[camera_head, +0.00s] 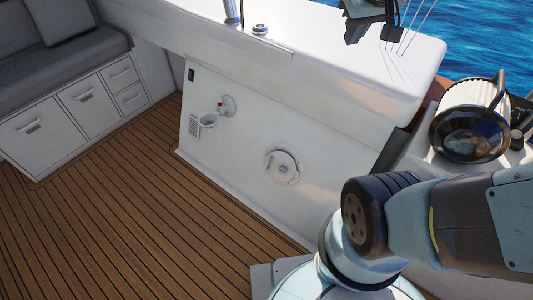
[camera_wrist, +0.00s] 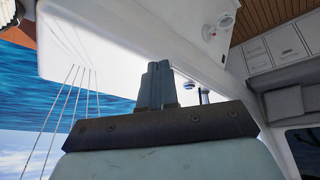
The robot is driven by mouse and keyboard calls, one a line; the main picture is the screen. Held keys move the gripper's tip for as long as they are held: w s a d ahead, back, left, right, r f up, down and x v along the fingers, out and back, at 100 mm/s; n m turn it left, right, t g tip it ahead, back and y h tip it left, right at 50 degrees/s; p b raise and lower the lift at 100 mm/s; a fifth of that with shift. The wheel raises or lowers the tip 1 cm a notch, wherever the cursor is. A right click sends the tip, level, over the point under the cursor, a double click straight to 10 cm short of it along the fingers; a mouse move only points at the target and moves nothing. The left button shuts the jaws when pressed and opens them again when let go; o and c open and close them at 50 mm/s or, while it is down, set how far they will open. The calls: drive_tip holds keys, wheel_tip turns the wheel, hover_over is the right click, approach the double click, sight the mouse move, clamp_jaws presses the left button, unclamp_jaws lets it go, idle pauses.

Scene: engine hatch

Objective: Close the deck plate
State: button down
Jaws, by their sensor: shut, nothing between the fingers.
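The likely deck plate is a round white fitting (camera_head: 283,165) set in the slanted white panel in the head view. It has a rimmed ring and a small handle-like detail on its left side. I cannot tell how far its cover stands open. I do not make it out in the wrist view. My gripper (camera_wrist: 157,70) shows in the wrist view with its two grey fingers shut together and empty. It is apart from the plate, with the white deck top behind it.
A round wall fitting with a cup (camera_head: 212,114) is up and left of the plate. A dark piece (camera_head: 370,10) and thin lines hang over the deck top (camera_head: 340,60). The wooden floor (camera_head: 130,200) is clear.

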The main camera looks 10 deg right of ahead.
drive_tip(key=w+a+f+n, duration=0.1)
drive_tip(key=w+f+n, duration=0.1)
drive_tip(key=w+f, duration=0.55)
drive_tip(key=w+f+n, duration=0.2)
drive_tip(key=w+f, duration=0.3)
drive_tip(key=w, duration=0.5)
drive_tip(key=n+y, duration=0.5)
drive_tip(key=n, duration=0.5)
hover_over(266, 167)
drive_tip(key=s+d, duration=0.5)
drive_tip(key=s, duration=0.5)
wheel_tip(266, 167, down, 55)
drive_tip(key=shift+w+d+r+x, duration=0.1)
drive_tip(key=shift+w+d+x, duration=0.2)
drive_tip(key=shift+x, duration=1.85)
drive_tip(key=shift+w+d+r+x, duration=0.15)
drive_tip(key=shift+w+x, duration=0.25)
drive_tip(key=shift+x, duration=1.7)
drive_tip(key=shift+w+d+r+x, duration=0.1)
drive_tip(key=shift+w+x, duration=0.25)
drive_tip(key=shift+x, duration=1.8)
